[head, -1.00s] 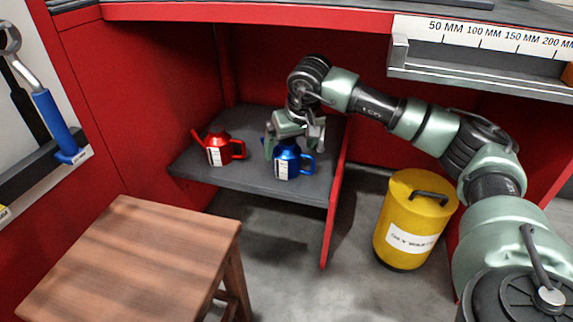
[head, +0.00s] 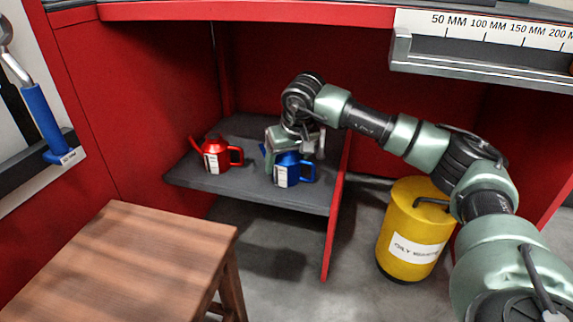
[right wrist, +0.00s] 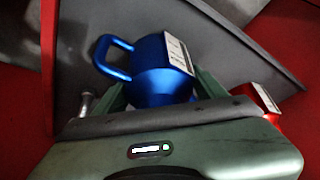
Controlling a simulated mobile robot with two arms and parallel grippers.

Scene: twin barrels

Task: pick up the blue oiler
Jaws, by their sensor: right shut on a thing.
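The blue oiler (head: 294,171) has a white label and a side handle. It is at the front right of the low grey shelf, and I cannot tell whether its base still touches the shelf. My right gripper (head: 288,153) comes down on it from above and behind and is shut on its body. In the right wrist view the blue oiler (right wrist: 158,75) is between the green fingers (right wrist: 160,92), with its handle free at the left. Its spout is mostly hidden in that view. My left gripper is not in view.
A red oiler (head: 215,154) stands left on the same shelf (head: 240,187). A red panel (head: 336,205) bounds the shelf on the right. A yellow waste can (head: 410,228) stands beyond it. A wooden stool (head: 130,262) is in front, at the left.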

